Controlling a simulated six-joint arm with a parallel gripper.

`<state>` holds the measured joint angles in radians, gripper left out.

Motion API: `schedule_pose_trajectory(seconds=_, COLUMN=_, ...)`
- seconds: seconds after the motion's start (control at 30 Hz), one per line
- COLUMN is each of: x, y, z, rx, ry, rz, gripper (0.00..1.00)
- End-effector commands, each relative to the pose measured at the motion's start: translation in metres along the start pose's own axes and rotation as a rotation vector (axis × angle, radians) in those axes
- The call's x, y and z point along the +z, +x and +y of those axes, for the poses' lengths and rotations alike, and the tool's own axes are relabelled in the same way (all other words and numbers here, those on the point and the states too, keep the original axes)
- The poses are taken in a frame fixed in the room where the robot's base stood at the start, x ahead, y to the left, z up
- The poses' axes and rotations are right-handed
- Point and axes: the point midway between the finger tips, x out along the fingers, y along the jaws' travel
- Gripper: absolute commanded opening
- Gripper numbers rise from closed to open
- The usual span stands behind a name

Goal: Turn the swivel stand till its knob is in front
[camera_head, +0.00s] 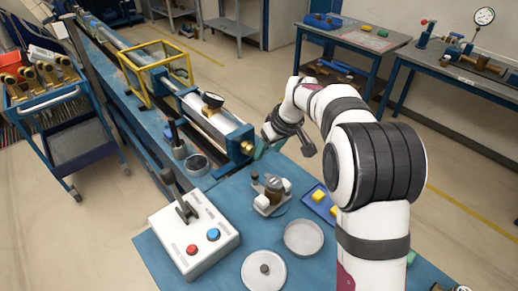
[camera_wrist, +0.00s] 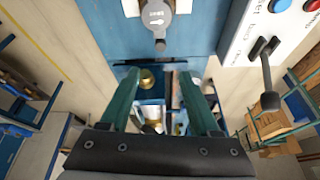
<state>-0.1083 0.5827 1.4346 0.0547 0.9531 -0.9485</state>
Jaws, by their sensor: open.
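The swivel stand (camera_head: 271,196) is on the blue bench, a small body with brown and grey parts and white blocks at its sides. It also shows at the top edge of the wrist view (camera_wrist: 154,14), partly cut off, with a label with an arrow. A small grey knob (camera_wrist: 160,44) sticks out of it towards my gripper in the wrist view. In the head view the knob side seems to face away, towards the long tube. My gripper (camera_wrist: 158,76) has green fingers spread apart with nothing between them. In the head view it (camera_head: 263,149) is beyond the stand, partly hidden, not touching it.
A control box (camera_head: 194,233) with a lever and red and blue buttons stands left of the stand. The brass-ended tube (camera_head: 215,128) runs behind.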

Motion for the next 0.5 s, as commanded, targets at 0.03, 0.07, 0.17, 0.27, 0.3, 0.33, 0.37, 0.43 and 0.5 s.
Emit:
schedule_pose_trajectory(seconds=0.03, x=0.001, y=0.011, z=-0.001, rx=-0.002, ry=0.001, rz=-0.004, gripper=0.63)
schedule_pose_trajectory(seconds=0.07, x=0.002, y=0.019, z=-0.001, rx=-0.002, ry=0.002, rz=-0.005, gripper=0.63)
schedule_pose_trajectory(seconds=0.17, x=0.002, y=0.049, z=-0.001, rx=-0.002, ry=0.003, rz=-0.006, gripper=0.63)
schedule_pose_trajectory(seconds=0.27, x=0.002, y=0.08, z=-0.001, rx=-0.002, ry=0.003, rz=-0.006, gripper=0.63)
schedule_pose_trajectory(seconds=0.3, x=0.003, y=0.091, z=-0.001, rx=-0.002, ry=0.004, rz=-0.006, gripper=0.63)
schedule_pose_trajectory(seconds=0.33, x=0.003, y=0.099, z=-0.001, rx=-0.002, ry=0.005, rz=-0.005, gripper=0.63)
schedule_pose_trajectory(seconds=0.37, x=0.002, y=0.107, z=-0.001, rx=-0.001, ry=0.005, rz=-0.005, gripper=0.63)
schedule_pose_trajectory(seconds=0.43, x=0.002, y=0.121, z=-0.001, rx=-0.001, ry=0.005, rz=-0.005, gripper=0.63)
schedule_pose_trajectory(seconds=0.5, x=0.002, y=0.132, z=-0.001, rx=0.0, ry=0.005, rz=-0.004, gripper=0.63)
